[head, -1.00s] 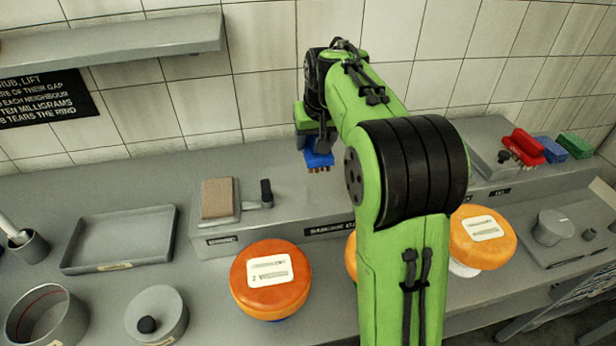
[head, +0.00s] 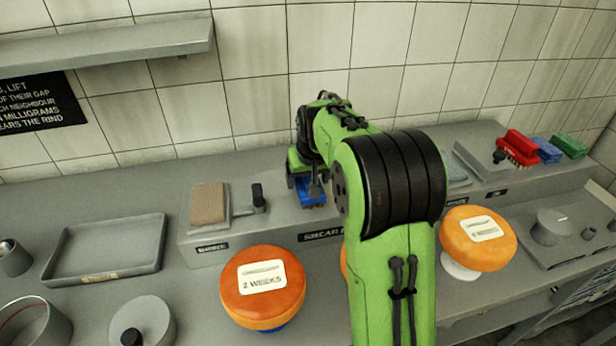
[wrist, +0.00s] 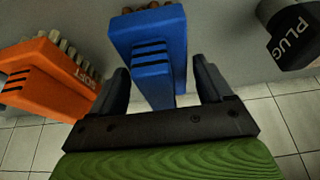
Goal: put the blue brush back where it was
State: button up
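The blue brush (head: 310,192) is in my gripper (head: 308,178), low over the grey ledge (head: 284,222) by the wall. In the wrist view the blue brush (wrist: 150,50) sits between the two fingers of my gripper (wrist: 160,75), close to both fingertips, with its bristles pointing away from me. I cannot tell whether the bristles touch the ledge. An orange brush marked SOFT (wrist: 50,75) lies beside it in the wrist view; in the head view my arm hides it.
A black piece marked PLUG (wrist: 290,35) is on the brush's other side. A brown block (head: 208,204) sits left on the ledge. Red (head: 518,148), blue (head: 547,151) and green (head: 569,146) brushes lie far right. Orange cheese wheels (head: 262,290) stand in front.

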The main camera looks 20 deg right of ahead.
jog(key=shift+o, duration=0.4)
jog(key=shift+r, duration=0.2)
jog(key=p+v, duration=0.3)
jog(key=v, duration=0.9)
jog(key=s+a+f+n, duration=0.1)
jog(key=s+a, duration=0.3)
jog(key=s, duration=0.9)
jog(key=s+a+f+n+t+p, duration=0.1)
jog(key=s+a, duration=0.4)
jog(key=s, duration=0.7)
jog(key=shift+s+f+y, duration=0.15)
jog(key=shift+s+y, duration=0.25)
